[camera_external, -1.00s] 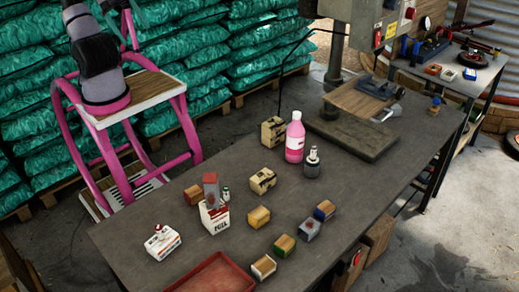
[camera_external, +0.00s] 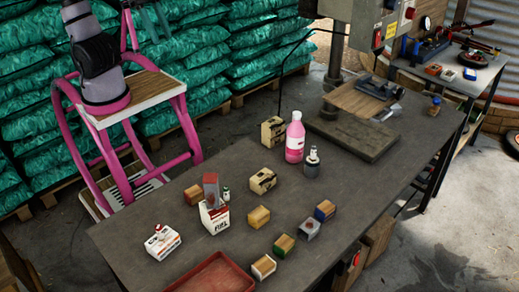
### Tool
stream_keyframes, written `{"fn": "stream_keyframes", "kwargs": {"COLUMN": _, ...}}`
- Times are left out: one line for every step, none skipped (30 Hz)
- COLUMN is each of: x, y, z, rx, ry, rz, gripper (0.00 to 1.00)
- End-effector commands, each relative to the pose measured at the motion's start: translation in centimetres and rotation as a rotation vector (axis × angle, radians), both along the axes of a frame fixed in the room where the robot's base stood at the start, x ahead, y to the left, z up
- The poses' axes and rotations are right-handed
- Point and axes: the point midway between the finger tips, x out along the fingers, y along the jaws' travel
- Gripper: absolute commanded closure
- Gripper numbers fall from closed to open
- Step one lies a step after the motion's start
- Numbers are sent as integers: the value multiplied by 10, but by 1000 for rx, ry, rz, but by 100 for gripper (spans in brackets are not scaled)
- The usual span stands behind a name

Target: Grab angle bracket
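I cannot make out an angle bracket for certain. A small grey metallic piece with a brown spot (camera_external: 309,229) on the workbench (camera_external: 225,255) may be it, but it is too small to tell. It sits among small wood-faced blocks near the bench's front edge. My arm stands on the pink-framed cart at the upper left, beyond the bench. Dark narrow parts show beside it at the top edge, and I cannot tell whether they belong to my gripper. No gripper is near the things on the bench.
A red tray (camera_external: 215,274) lies at the near edge. A drill press base (camera_external: 350,134) takes the far right. Green sacks (camera_external: 220,50) are stacked behind.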

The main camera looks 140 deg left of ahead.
Motion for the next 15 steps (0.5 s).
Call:
{"fn": "stream_keyframes", "kwargs": {"x": 19, "y": 13, "z": -5, "rx": -52, "ry": 30, "rz": 73, "gripper": 62}}
{"fn": "stream_keyframes", "kwargs": {"x": 28, "y": 20, "z": -7, "rx": -85, "ry": 44, "rz": 115, "gripper": 62}}
{"fn": "stream_keyframes", "kwargs": {"x": 42, "y": 29, "z": -12, "rx": -130, "ry": 62, "rz": 171, "gripper": 62}}
{"fn": "stream_keyframes", "kwargs": {"x": 51, "y": 37, "z": -15, "rx": -165, "ry": 74, "rz": 215, "gripper": 62}}
{"fn": "stream_keyframes", "kwargs": {"x": 61, "y": 45, "z": -19, "rx": -199, "ry": 87, "rz": 255, "gripper": 62}}
{"fn": "stream_keyframes", "kwargs": {"x": 74, "y": 57, "z": -25, "rx": -246, "ry": 103, "rz": 313, "gripper": 62}}
{"fn": "stream_keyframes", "kwargs": {"x": 83, "y": 66, "z": -30, "rx": -281, "ry": 114, "rz": 355, "gripper": 62}}
{"fn": "stream_keyframes", "kwargs": {"x": 92, "y": 76, "z": -35, "rx": -317, "ry": 124, "rz": 397, "gripper": 62}}
{"fn": "stream_keyframes", "kwargs": {"x": 103, "y": 89, "z": -43, "rx": -366, "ry": 139, "rz": 453, "gripper": 62}}
{"fn": "stream_keyframes", "kwargs": {"x": 112, "y": 100, "z": -49, "rx": -403, "ry": 148, "rz": 495, "gripper": 62}}
{"fn": "stream_keyframes", "kwargs": {"x": 119, "y": 111, "z": -55, "rx": -441, "ry": 158, "rz": 536, "gripper": 62}}
{"fn": "stream_keyframes", "kwargs": {"x": 129, "y": 127, "z": -64, "rx": -491, "ry": 169, "rz": 593, "gripper": 62}}
{"fn": "stream_keyframes", "kwargs": {"x": 136, "y": 139, "z": -72, "rx": -530, "ry": 177, "rz": 635, "gripper": 62}}
{"fn": "stream_keyframes", "kwargs": {"x": 142, "y": 152, "z": -80, "rx": -570, "ry": 185, "rz": 675, "gripper": 62}}
{"fn": "stream_keyframes", "kwargs": {"x": 150, "y": 169, "z": -90, "rx": -622, "ry": 194, "rz": 730, "gripper": 62}}
